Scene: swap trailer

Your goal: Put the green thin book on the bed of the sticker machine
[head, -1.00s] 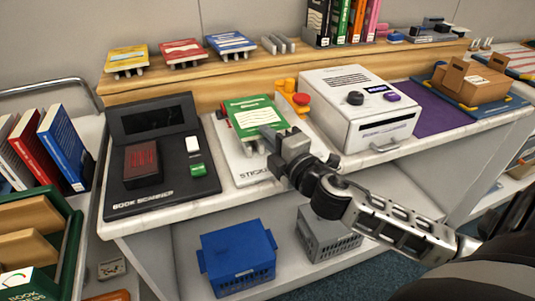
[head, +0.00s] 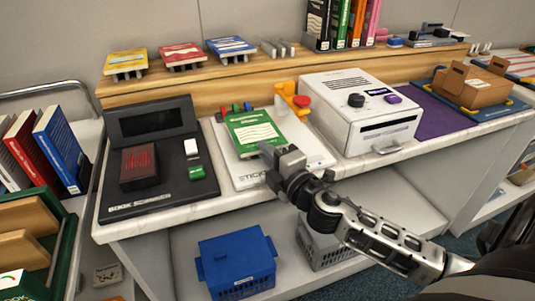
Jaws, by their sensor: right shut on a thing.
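The green thin book (head: 253,131) has white lettering and wavy white lines on its cover. It is over the white bed (head: 312,150) of the sticker machine, near the bed's middle. My right gripper (head: 270,153) is shut on the book's near edge. The gripper hides part of the bed and its label, and I cannot tell whether the book touches the bed. The sticker machine's orange and red part (head: 294,98) stands at the back of the bed. My left gripper is not in view.
A black book scanner (head: 155,165) stands left of the bed, and a white machine (head: 362,112) stands right of it. Small stands with yellow, red and blue books (head: 231,46) line the shelf behind. A blue crate (head: 236,262) is on the lower shelf.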

